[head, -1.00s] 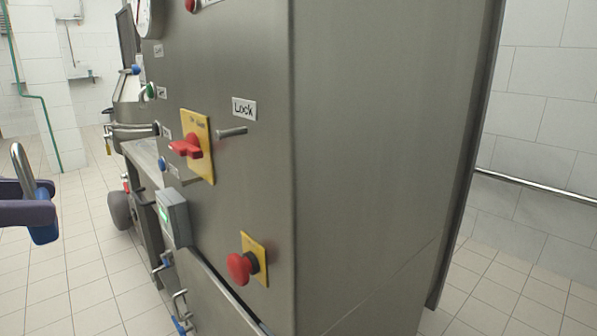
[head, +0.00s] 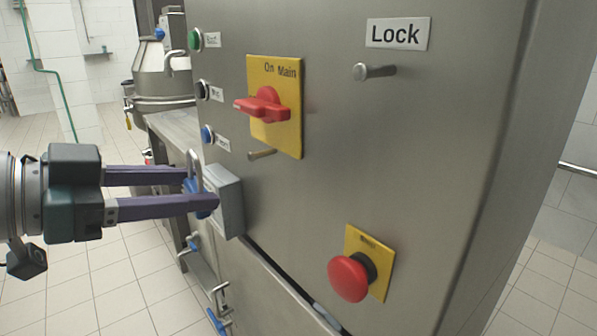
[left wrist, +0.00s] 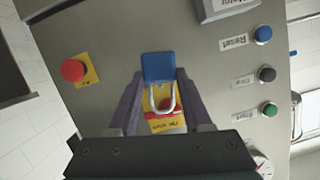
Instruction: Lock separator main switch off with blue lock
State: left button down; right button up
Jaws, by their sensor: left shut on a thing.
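The blue lock (head: 200,203) is a padlock with a steel shackle pointing up. My left gripper (head: 202,190) is shut on it, with purple fingers on both sides. In the left wrist view, the blue lock (left wrist: 158,67) sits between the fingertips, its open-looking shackle toward the palm. The main switch (head: 265,104) is a red handle on a yellow plate marked "On Main", its handle roughly horizontal; the lock is left of and below it. In the left wrist view the switch (left wrist: 166,115) is partly hidden behind the shackle. My right gripper is out of view.
A metal peg (head: 375,71) sticks out under the "Lock" label (head: 398,33). Another peg (head: 262,154) sits below the switch. A red emergency button (head: 349,278) is lower right. A grey box (head: 226,200) juts out behind the lock. Open floor lies left.

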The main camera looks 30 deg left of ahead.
aim_at(272, 177)
pick_arm(q)
jog(key=shift+w+d+r, duration=0.1)
jog(key=shift+w+d, duration=0.2)
jog(key=shift+w, duration=0.25)
jog(key=shift+r+p+x, duration=0.15)
jog(key=shift+p+x, duration=0.05)
jog(key=shift+x, duration=0.7)
jog(key=shift+r+p+x, duration=0.2)
jog(key=shift+x, duration=0.7)
jog(key=shift+r+p+x, duration=0.15)
jog(key=shift+p+x, duration=0.05)
jog(key=shift+x, duration=0.7)
jog(key=shift+w+d+f, duration=0.25)
jog(key=shift+w, duration=0.05)
jog(key=shift+w+d+f+b, duration=0.1)
jog(key=shift+w+b, duration=0.25)
jog(key=shift+b, duration=0.1)
jog(key=shift+c, duration=1.3)
grip_release()
jog(key=shift+s, duration=0.1)
